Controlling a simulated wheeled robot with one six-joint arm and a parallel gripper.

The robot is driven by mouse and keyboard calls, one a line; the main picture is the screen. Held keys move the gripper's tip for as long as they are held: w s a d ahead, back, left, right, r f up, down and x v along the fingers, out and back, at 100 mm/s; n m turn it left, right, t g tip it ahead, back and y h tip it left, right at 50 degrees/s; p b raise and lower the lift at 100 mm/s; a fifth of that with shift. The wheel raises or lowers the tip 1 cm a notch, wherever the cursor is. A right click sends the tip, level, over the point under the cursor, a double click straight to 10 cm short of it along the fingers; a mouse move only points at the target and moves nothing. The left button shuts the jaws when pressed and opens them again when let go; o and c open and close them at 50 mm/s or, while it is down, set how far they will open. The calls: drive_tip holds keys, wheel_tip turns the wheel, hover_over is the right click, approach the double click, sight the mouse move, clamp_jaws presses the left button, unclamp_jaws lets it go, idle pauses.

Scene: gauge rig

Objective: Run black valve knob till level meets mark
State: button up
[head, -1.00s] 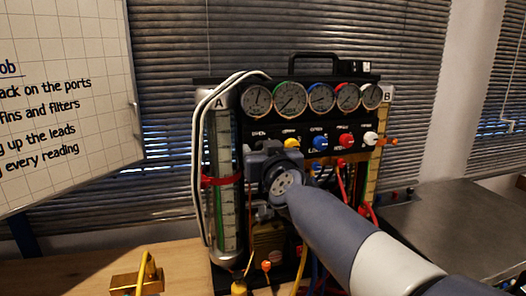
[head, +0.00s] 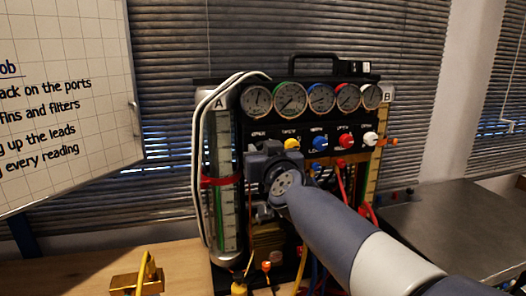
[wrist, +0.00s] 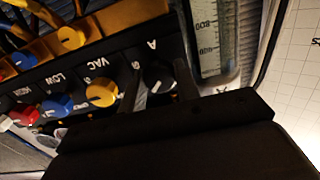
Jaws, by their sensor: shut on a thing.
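The black valve knob (wrist: 160,78) sits below the letter A on the dark panel in the wrist view. My gripper (wrist: 158,88) is shut on it, one finger on each side. In the head view, my gripper and wrist (head: 270,168) cover the knob at the panel's left end. I cannot make out the liquid level or the mark clearly.
Yellow (head: 291,143), blue (head: 320,143), red (head: 346,140) and white (head: 370,139) knobs line the panel, under several gauges (head: 291,98). Cylinder B (head: 375,180) is at the right. Hoses hang below. A brass block (head: 137,281) lies on the bench at left.

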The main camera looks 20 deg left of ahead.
drive_tip(key=m, duration=0.8)
drive_tip(key=shift+m, duration=0.3)
idle(0.4)
drive_tip(key=o, duration=1)
drive_tip(key=shift+c, duration=0.2)
drive_tip(key=shift+s+d, duration=0.1)
drive_tip(key=v, duration=1)
drive_tip(key=shift+s+p, duration=0.3)
drive_tip(key=shift+p, duration=0.05)
